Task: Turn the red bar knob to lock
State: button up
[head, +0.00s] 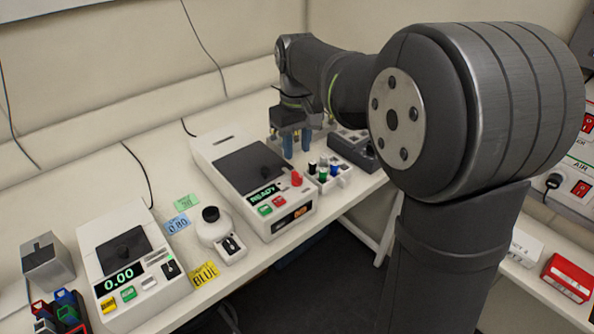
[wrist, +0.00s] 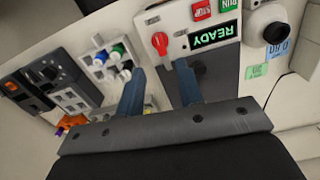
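The red bar knob (wrist: 160,42) sits on the front corner of a white shaker machine (wrist: 190,12), beside its lit READY display (wrist: 213,35). In the head view the knob (head: 296,179) is at the right front of the machine (head: 215,155). My gripper (wrist: 158,80) is open, its two blue fingers apart with nothing held between them. In the head view my gripper (head: 297,145) is behind the knob, above the machine's right rear side. The fingers are apart from the knob. Whether the knob is locked cannot be told.
A white rack with capped vials (head: 322,181) stands close right of the machine. A dark grey device (head: 356,152) is behind it. A white round-topped device (head: 212,226) and a scale-like unit reading 0.00 (head: 122,258) stand to the left.

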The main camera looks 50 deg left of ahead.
aim_at(297, 174)
notch_tip(297, 174, down, 8)
jog(key=shift+f, duration=0.1)
jog(key=shift+c, duration=0.2)
